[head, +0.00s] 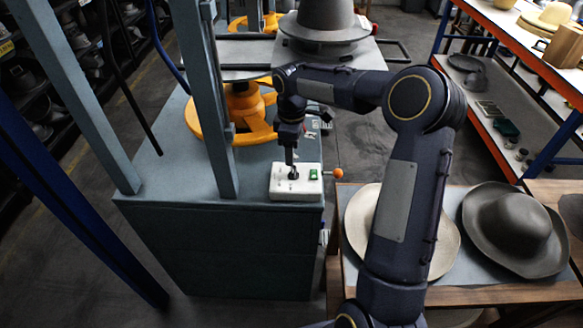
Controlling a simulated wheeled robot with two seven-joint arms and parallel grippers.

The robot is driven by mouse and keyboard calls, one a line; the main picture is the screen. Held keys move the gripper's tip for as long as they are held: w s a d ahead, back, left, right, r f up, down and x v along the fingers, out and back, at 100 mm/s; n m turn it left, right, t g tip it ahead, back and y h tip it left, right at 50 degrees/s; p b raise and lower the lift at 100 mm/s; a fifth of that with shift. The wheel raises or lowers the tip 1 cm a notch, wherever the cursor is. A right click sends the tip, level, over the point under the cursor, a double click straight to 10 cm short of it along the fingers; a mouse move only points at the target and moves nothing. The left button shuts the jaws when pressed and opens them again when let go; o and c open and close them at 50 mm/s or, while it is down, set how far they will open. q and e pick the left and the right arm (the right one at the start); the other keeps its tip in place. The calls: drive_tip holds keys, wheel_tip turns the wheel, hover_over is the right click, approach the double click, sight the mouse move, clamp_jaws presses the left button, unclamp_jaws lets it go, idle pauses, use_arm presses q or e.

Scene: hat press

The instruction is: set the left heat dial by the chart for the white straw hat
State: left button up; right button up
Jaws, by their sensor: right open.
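A white control box (283,192) sits on the front top edge of the blue-grey press stand. It carries a green switch (314,174) at its right. My right gripper (293,174) points down at the box's left part, its fingertips at a small dark dial there. The gripper is open; whether its fingers touch the dial is unclear, and the dial's setting is hidden. A pale cream hat (358,226), perhaps the white straw one, lies on the table at right, partly behind my right arm. I cannot make out a heat chart. My left gripper is not in view.
An orange ball knob (338,173) sticks out right of the box. A grey-blue upright (212,110) stands to its left. A yellow handwheel (235,128) and grey hat form (325,22) are behind. A grey-brown hat (513,228) lies on the table at right.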

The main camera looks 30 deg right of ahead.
sight(293, 168)
wheel_tip(293, 168, down, 7)
drive_tip(key=shift+r+p, duration=0.15)
drive_tip(key=shift+p, duration=0.15)
drive_tip(key=shift+d, duration=0.1)
drive_tip(key=c, duration=1)
drive_tip(key=shift+m, duration=0.3)
drive_tip(key=m+b, duration=0.1)
drive_tip(key=m, duration=0.2)
drive_tip(key=shift+b, duration=0.35)
drive_tip(key=shift+m+b, duration=0.45)
drive_tip(key=shift+m, duration=1.65)
